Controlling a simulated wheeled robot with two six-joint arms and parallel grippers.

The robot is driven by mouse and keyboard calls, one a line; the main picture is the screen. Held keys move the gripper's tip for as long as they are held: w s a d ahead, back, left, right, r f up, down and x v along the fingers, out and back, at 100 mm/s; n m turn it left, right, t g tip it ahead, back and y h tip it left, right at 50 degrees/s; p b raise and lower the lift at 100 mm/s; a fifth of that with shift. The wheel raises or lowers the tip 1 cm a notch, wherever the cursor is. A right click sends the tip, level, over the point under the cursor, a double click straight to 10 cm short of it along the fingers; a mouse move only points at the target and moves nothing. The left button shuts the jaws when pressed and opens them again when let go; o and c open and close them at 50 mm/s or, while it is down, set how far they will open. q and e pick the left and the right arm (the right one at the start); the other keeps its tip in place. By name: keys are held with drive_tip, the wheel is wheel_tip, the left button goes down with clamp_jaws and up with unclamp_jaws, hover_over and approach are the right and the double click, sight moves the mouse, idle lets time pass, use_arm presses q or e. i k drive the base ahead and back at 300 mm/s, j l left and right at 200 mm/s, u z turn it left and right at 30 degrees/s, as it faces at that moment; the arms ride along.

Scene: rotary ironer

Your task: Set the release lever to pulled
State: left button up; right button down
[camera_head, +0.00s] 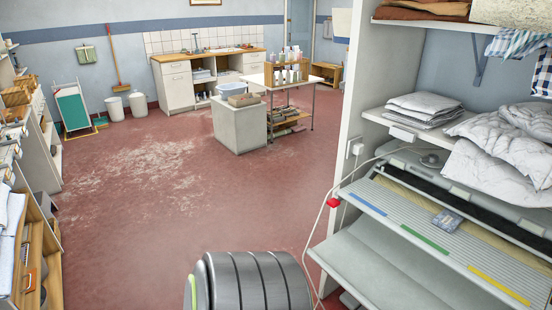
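The rotary ironer (433,232) stands at the right, with a pale slatted feed board carrying blue, green and yellow strips. A dark roller gap runs behind the board. A small red part (333,202) sits at the ironer's near left corner, beside a white cable. It may be the release lever or its knob, but I cannot tell for sure, nor whether it is pulled. Neither of my grippers is in view.
A shelf (390,116) with folded linen and pillows (495,150) hangs over the ironer. A white post (345,110) rises at its left end. A grey block (239,127) and a side table (293,85) stand farther back. The red floor (190,215) between is open.

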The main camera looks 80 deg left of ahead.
sight(333, 202)
drive_tip(key=u, duration=1.8)
drive_tip(key=i+j+u, duration=0.15)
drive_tip(key=u, duration=0.2)
drive_tip(key=i+j+u, duration=0.35)
drive_tip(key=i+j, duration=0.1)
drive_tip(key=i, duration=0.1)
